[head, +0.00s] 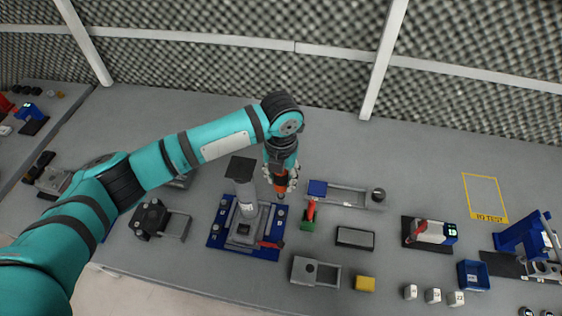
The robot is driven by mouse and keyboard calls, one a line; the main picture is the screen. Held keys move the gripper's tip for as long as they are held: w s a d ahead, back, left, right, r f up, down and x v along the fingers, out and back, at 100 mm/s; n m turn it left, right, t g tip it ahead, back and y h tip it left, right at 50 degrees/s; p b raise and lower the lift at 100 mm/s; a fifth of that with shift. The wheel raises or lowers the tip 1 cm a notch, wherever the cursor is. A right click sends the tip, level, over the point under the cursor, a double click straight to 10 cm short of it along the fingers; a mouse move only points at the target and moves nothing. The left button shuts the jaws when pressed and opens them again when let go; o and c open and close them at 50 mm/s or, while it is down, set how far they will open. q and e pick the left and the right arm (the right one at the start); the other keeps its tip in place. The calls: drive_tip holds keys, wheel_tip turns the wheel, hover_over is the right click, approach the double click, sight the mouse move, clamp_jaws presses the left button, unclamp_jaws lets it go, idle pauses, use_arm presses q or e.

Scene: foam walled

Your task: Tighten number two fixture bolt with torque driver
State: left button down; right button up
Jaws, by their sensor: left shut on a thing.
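The fixture is a blue plate (262,252) with a grey block on it and small marked bolts near its corners; the numbers are too small to read. A grey upright part with a dark square top (241,168) stands at the fixture's back. My left gripper (281,186) is above and just right of the fixture's back right corner, shut on a small orange-red thing (281,189). The gripper mostly hides it, so I cannot tell if it is the torque driver. A red and white tool with a lit display (430,232) lies on a black mat at the right. My right gripper is not in view.
A red-handled thing in a green holder (308,222) stands right of the fixture. A grey rail frame (345,196), a dark tray (355,238), a yellow block (365,284) and a blue bin (473,275) are further right. The back of the table is mostly clear.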

sight(282, 192)
use_arm(q)
drive_tip(key=shift+s+d+r, duration=0.1)
drive_tip(key=shift+s+r, duration=0.25)
drive_tip(key=shift+s, duration=0.4)
drive_tip(key=shift+w+p, duration=0.2)
drive_tip(key=shift+p, duration=0.15)
wheel_tip(282, 192, down, 2)
drive_tip(key=shift+w+f+b, duration=0.1)
drive_tip(key=shift+f+b, duration=0.05)
drive_tip(key=shift+b, duration=0.55)
drive_tip(key=shift+f, duration=0.4)
drive_tip(key=shift+f+b, duration=0.6)
drive_tip(key=shift+f, duration=0.75)
drive_tip(key=shift+f+b, duration=0.15)
drive_tip(key=shift+b, duration=0.15)
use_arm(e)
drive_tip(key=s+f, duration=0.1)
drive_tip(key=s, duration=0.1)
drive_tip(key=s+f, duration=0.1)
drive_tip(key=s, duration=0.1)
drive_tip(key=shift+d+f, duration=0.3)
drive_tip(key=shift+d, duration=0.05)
